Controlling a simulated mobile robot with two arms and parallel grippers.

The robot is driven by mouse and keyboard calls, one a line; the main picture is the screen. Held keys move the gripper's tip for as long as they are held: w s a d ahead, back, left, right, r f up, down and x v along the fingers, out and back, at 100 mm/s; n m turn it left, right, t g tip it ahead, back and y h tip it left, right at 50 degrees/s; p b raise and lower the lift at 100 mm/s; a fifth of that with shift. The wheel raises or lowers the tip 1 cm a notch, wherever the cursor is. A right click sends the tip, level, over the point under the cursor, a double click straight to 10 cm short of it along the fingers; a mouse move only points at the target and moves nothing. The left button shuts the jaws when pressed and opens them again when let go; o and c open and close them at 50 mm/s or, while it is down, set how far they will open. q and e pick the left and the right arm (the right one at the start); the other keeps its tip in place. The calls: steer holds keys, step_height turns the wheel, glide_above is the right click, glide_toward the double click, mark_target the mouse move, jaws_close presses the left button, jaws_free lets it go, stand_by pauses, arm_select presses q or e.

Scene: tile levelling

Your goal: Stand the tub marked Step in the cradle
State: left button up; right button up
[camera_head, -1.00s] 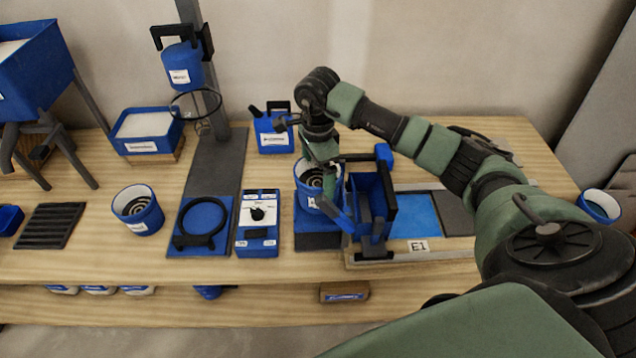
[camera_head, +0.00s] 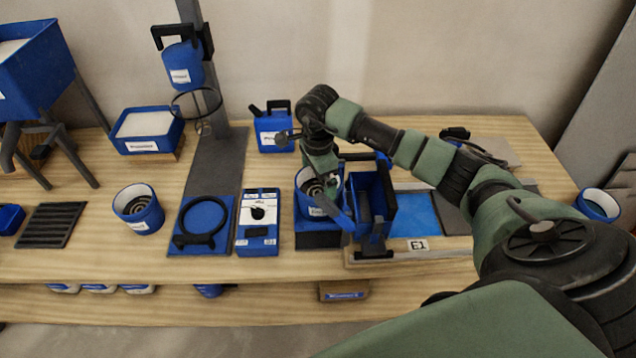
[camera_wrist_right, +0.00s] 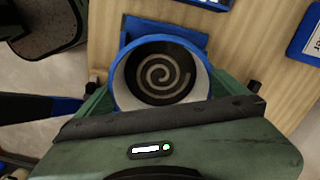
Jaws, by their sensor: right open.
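A blue tub with a white label (camera_head: 308,207) stands upright on a dark-sided blue block (camera_head: 317,238); its label is too small to read. In the right wrist view the same tub (camera_wrist_right: 119,87) shows a grey spiral inside. My right gripper (camera_head: 325,193) is open at this tub, its fingers on either side of the rim; contact cannot be told. Another labelled blue tub (camera_head: 137,220) stands on the table at left, also unreadable. A black ring on a blue base (camera_head: 201,212) stands empty at the mixer column's foot; it may be the cradle. My left gripper is not in view.
A blue control box (camera_head: 258,238) stands between the ring base and the block. A dark blue rack (camera_head: 377,205) is close right of the tub. A blue jug (camera_head: 273,137) is behind. Another tub (camera_head: 598,207) is at the far right. The mixer (camera_head: 184,68) hangs above.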

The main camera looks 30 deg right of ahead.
step_height(320, 180, up, 12)
steer(key=b, duration=0.1)
steer(key=shift+r, duration=0.1)
stand_by(0.6)
